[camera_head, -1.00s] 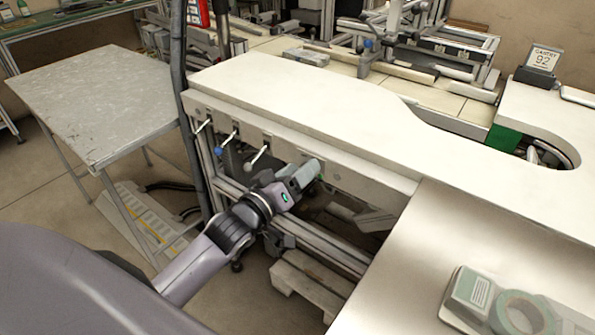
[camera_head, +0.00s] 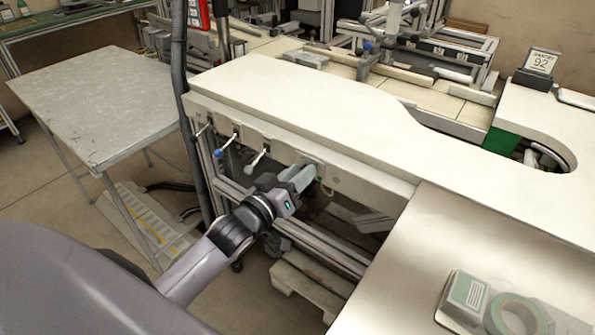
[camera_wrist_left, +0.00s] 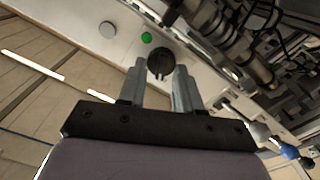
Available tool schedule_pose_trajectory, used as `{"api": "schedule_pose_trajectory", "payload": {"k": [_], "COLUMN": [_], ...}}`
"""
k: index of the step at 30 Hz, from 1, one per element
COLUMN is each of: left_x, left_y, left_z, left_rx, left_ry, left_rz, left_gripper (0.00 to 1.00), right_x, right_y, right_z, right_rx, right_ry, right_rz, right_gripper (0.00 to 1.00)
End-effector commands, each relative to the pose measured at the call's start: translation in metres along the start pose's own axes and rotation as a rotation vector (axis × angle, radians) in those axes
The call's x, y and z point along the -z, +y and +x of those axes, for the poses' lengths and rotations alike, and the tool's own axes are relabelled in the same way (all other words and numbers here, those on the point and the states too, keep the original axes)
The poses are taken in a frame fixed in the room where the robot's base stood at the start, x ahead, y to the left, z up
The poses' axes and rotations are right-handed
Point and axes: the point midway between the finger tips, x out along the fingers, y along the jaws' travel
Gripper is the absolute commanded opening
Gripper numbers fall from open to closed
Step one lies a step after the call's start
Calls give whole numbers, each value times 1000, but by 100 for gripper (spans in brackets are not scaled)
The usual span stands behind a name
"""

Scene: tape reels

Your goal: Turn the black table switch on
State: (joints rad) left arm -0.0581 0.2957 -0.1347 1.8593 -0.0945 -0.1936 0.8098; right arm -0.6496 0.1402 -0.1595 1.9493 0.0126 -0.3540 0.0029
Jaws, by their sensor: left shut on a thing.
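The black table switch (camera_wrist_left: 161,61) is a round dark knob on the light front panel of the table, seen in the left wrist view. It sits between the two fingertips of my left gripper (camera_wrist_left: 160,72), which is shut on it. In the head view my left gripper (camera_head: 303,178) reaches the panel (camera_head: 352,184) under the white tabletop, and it hides the switch there. My right gripper is in neither view.
A green button (camera_wrist_left: 146,38) and a grey round fitting (camera_wrist_left: 107,29) sit near the switch. Several levers, one a blue-tipped lever (camera_head: 220,153), stick out left of my gripper.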

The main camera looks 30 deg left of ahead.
Motion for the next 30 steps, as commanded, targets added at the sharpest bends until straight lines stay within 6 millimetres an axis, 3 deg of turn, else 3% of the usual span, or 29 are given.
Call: {"api": "schedule_pose_trajectory", "payload": {"k": [12, 30], "left_x": [1, -3], "left_y": [4, 8], "left_z": [0, 0], "left_rx": [0, -1], "left_ry": [-2, 0], "left_rz": [387, 897], "left_gripper": [3, 3], "right_x": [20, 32], "right_y": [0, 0], "right_z": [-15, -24], "right_rx": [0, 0], "right_ry": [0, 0], "right_rz": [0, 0], "right_gripper": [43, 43]}}
